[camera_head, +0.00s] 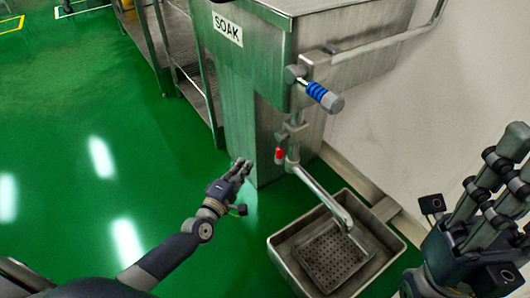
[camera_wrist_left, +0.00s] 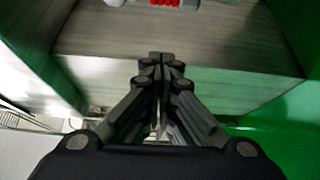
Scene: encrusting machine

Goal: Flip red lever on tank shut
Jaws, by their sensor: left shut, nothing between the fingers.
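The red lever (camera_head: 279,155) hangs down beside the valve on the drain pipe of the grey metal tank marked SOAK (camera_head: 305,28). My left gripper (camera_head: 246,164) is shut and empty, to the left of the red lever and apart from it in the picture. In the left wrist view the shut fingers (camera_wrist_left: 160,58) point toward a grey metal surface. The red part of the lever (camera_wrist_left: 165,2) shows at the top edge there, partly cut off. My right gripper (camera_head: 512,150) is at the right edge, away from the lever; whether it is open is unclear.
A blue-banded handle (camera_head: 318,91) sticks out above the lever. The bent drain pipe (camera_head: 318,188) runs down to a metal basin (camera_head: 285,257) with a perforated tray. A pale wall (camera_head: 440,100) is on the right. Green floor (camera_head: 60,150) is clear at left.

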